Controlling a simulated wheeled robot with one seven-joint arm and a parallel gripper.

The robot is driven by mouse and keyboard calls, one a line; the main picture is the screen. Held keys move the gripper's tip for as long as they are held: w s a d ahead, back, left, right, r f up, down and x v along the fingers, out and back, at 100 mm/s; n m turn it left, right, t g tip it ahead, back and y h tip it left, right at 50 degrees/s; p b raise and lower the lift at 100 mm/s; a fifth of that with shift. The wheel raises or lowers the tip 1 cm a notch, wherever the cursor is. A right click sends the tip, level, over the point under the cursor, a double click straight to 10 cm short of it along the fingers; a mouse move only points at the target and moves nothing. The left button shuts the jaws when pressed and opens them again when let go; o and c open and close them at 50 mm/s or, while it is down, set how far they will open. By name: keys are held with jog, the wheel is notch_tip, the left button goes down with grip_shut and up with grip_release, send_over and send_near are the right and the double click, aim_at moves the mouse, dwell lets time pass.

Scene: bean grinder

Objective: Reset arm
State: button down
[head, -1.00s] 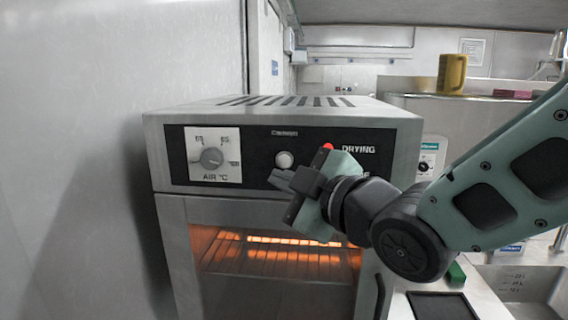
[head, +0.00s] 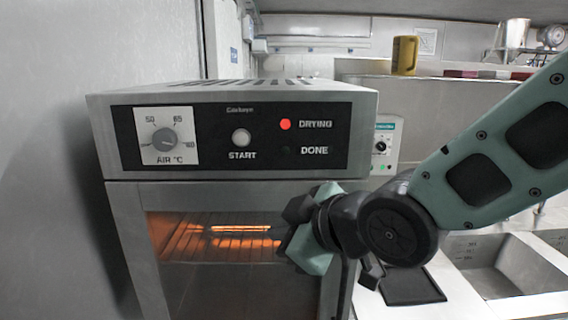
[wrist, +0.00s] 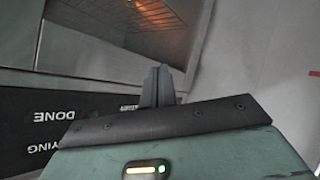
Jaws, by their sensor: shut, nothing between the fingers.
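My gripper (head: 298,210) is in front of the upper right part of the oven door, below the control panel. In the wrist view its fingers (wrist: 158,86) are together with nothing between them. My arm comes in from the right. The drying oven (head: 230,95) is a grey metal box with a black panel. The panel has a temperature dial (head: 165,140), a round START button (head: 241,138) and a lit red DRYING light (head: 285,124). The DONE light (head: 286,150) is dark. The glowing rack (head: 215,238) shows through the door window, partly hidden by my gripper.
A plain wall (head: 60,90) stands close on the left. On the right are a white counter with a dark pad (head: 410,287) and a metal sink (head: 495,262). A yellow jug (head: 405,55) stands on a ledge behind.

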jog(key=s+d+f+m+g+h+b, duration=0.4)
jog(key=s+d+f+m+g+h, duration=0.3)
jog(key=s+d+f, duration=0.7)
jog(key=s+d+g, duration=0.1)
jog(key=s, duration=0.3)
jog(key=shift+d+h, duration=0.3)
jog(key=shift+d, duration=0.1)
